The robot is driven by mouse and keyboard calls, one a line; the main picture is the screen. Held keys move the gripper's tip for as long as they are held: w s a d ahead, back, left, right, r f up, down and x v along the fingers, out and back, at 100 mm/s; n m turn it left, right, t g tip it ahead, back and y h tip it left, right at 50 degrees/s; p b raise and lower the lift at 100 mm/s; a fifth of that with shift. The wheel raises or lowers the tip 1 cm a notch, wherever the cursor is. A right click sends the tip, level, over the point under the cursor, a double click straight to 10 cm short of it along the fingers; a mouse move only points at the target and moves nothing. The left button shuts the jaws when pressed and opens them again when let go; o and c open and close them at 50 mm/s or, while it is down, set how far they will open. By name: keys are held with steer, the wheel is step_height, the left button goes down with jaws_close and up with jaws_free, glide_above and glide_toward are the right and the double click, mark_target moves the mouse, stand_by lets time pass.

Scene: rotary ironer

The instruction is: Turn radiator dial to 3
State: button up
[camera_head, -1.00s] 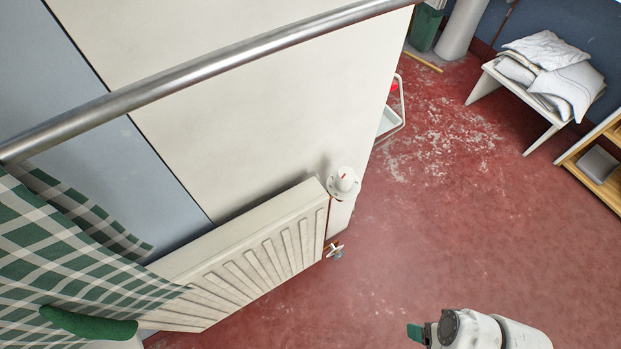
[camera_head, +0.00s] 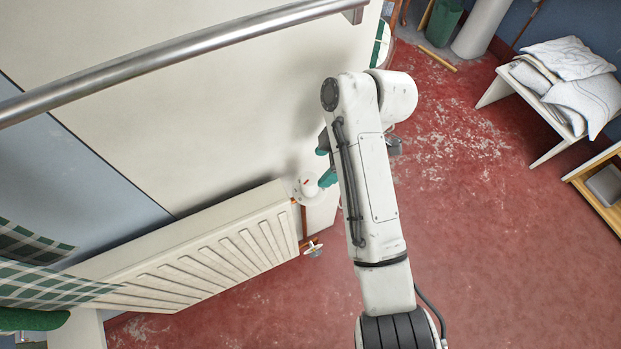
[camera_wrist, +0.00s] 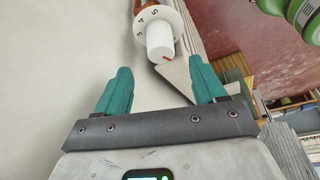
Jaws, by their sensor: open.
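The radiator dial (camera_head: 304,186) is a white knob with a red mark, at the right end of the white radiator (camera_head: 200,250). In the wrist view the dial (camera_wrist: 160,40) shows a white collar with the numbers 3, 4 and 5 on its left and upper side. The red mark is on the knob's lower right, away from those numbers. My gripper (camera_wrist: 160,66) is open, its two teal fingers apart and empty. The dial appears between and beyond the fingertips, with no visible contact. In the head view my gripper (camera_head: 322,162) is close beside the dial, partly hidden by my arm.
A metal rail (camera_head: 190,55) runs above the radiator along the pale panel. A checked green cloth (camera_head: 50,280) hangs at the left. A pipe valve (camera_head: 313,248) sits below the dial. A bench with folded linen (camera_head: 565,75) stands back right. The red floor is clear at right.

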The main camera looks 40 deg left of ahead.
mark_target(312, 179)
steer(key=x, duration=0.9)
steer(key=shift+s, duration=0.1)
steer(key=c, duration=1)
